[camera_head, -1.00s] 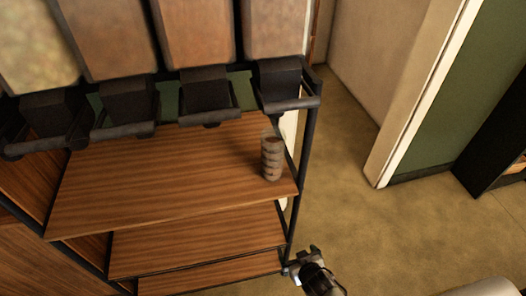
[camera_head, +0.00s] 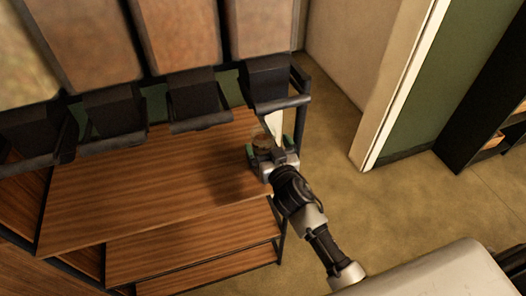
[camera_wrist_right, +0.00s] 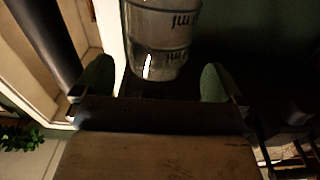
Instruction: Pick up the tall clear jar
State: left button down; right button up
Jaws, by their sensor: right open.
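The tall clear jar (camera_wrist_right: 160,35) stands between the two green fingertips of my right gripper (camera_wrist_right: 157,82) in the right wrist view, with dark markings on its ribbed side. The fingers are open, with a gap to the jar on each side. In the head view my right gripper (camera_head: 266,152) is at the right end of the top wooden shelf. It hides most of the jar there; only a bit of the jar's top (camera_head: 262,138) shows. My left gripper is not in view.
The wooden shelf (camera_head: 130,180) is bare to the left of the jar. Several dark dispensers (camera_head: 198,98) with large bins hang above it. A black rack post (camera_head: 302,112) stands close to the right of my gripper. Open floor (camera_head: 335,180) lies to the right.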

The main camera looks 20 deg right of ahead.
aim_at(260, 126)
jog(key=w+p, duration=0.1)
jog(key=w, duration=0.4)
jog(key=shift+r, duration=0.1)
jog(key=shift+s, duration=0.15)
jog(key=c, duration=1.6)
jog(key=shift+r, duration=0.1)
grip_shut()
